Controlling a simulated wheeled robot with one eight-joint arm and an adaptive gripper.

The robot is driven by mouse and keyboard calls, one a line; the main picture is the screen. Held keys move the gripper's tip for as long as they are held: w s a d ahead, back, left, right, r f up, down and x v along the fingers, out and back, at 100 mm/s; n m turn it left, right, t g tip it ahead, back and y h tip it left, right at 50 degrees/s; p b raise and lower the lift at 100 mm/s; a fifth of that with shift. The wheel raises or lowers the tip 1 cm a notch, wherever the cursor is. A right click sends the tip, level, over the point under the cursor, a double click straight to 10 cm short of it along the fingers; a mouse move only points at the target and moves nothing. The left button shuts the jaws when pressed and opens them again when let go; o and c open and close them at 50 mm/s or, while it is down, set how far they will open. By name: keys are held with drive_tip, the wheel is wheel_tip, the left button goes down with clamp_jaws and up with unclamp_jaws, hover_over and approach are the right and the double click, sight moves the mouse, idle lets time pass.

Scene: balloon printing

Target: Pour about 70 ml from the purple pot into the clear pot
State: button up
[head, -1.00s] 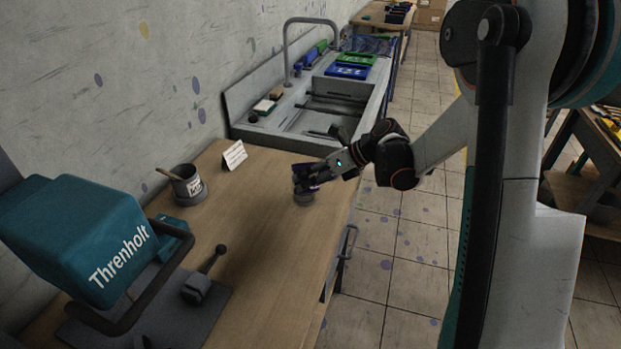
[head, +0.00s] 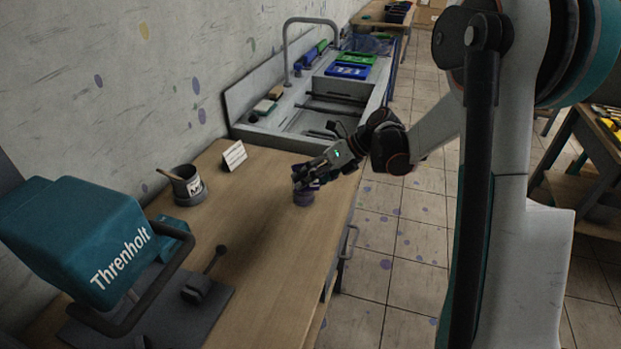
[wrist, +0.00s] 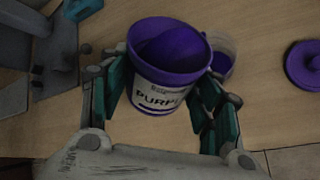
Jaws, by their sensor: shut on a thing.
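My gripper (wrist: 165,75) is shut on the purple pot (wrist: 160,92), a white-labelled tub with a purple rim and purple paint inside. In the head view my gripper (head: 318,170) holds it just above the clear pot (head: 303,198), which stands on the bench. The clear pot also shows in the wrist view (wrist: 225,62), partly hidden behind the purple pot's rim, with purple inside. The held pot is mostly hidden by the fingers in the head view, so its exact tilt is hard to tell.
A purple lid (wrist: 305,66) lies on the bench in the wrist view. A dark cup with a stirrer (head: 187,186) and a white card (head: 234,156) stand near the wall. A teal press (head: 75,240) fills the left; a sink (head: 320,125) is beyond.

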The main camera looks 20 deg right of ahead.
drive_tip(key=shift+g, duration=0.4)
drive_tip(key=shift+r, duration=0.1)
drive_tip(key=shift+w+m+g+b, duration=0.15)
drive_tip(key=shift+m+g+b, duration=0.15)
drive_tip(key=shift+m+g, duration=0.4)
idle(1.5)
drive_tip(key=shift+s+n+t+b, duration=0.2)
drive_tip(key=shift+n+t+b, duration=0.1)
drive_tip(key=shift+n+t, duration=0.4)
drive_tip(key=shift+w, duration=0.1)
